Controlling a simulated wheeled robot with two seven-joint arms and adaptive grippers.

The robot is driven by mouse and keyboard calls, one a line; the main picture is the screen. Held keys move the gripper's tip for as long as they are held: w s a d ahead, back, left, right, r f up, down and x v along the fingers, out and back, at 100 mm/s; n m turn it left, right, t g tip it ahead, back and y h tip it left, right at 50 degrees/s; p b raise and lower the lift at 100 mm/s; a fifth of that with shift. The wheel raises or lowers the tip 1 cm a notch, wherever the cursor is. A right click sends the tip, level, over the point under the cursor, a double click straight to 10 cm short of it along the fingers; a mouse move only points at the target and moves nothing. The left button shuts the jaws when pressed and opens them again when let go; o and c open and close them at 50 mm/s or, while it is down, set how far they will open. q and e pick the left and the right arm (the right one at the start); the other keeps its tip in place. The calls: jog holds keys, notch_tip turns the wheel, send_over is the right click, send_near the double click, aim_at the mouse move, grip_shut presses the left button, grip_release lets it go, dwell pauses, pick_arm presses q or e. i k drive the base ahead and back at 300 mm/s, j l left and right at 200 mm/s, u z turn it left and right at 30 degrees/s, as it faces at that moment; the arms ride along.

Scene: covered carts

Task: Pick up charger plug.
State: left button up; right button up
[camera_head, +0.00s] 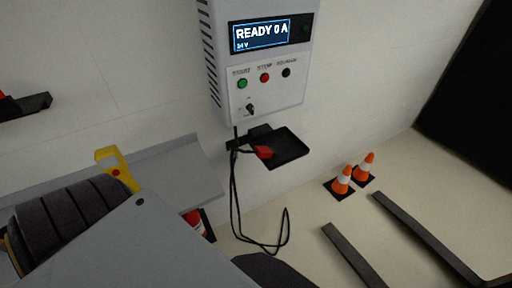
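The charger plug (263,152) is a small red piece resting at the left part of a black tray (290,149). The tray is fixed to the wall below a light grey charger box (262,70). A black cable (234,200) hangs from beneath the box, passes the tray's left side and loops down near the floor. The join between cable and plug is too small to make out. I see neither of my grippers in this view.
A grey panelled body with a yellow part (117,168) fills the lower left. Two orange cones (342,180) stand on the floor at right, beside dark floor strips (425,238). Another black holder with something red (25,106) is at far left. Floor beneath the tray looks mostly clear.

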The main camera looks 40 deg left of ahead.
aim_at(261, 152)
jog(key=i+j+u, duration=0.1)
jog(key=u, duration=0.3)
jog(key=i+u, duration=0.15)
jog(key=u, duration=0.25)
jog(key=i+u, duration=0.15)
jog(key=u, duration=0.25)
jog(key=k+j, duration=0.15)
jog(key=j, duration=0.15)
jog(key=k+j+u, duration=0.1)
jog(key=k+j, duration=0.2)
jog(key=j, duration=0.25)
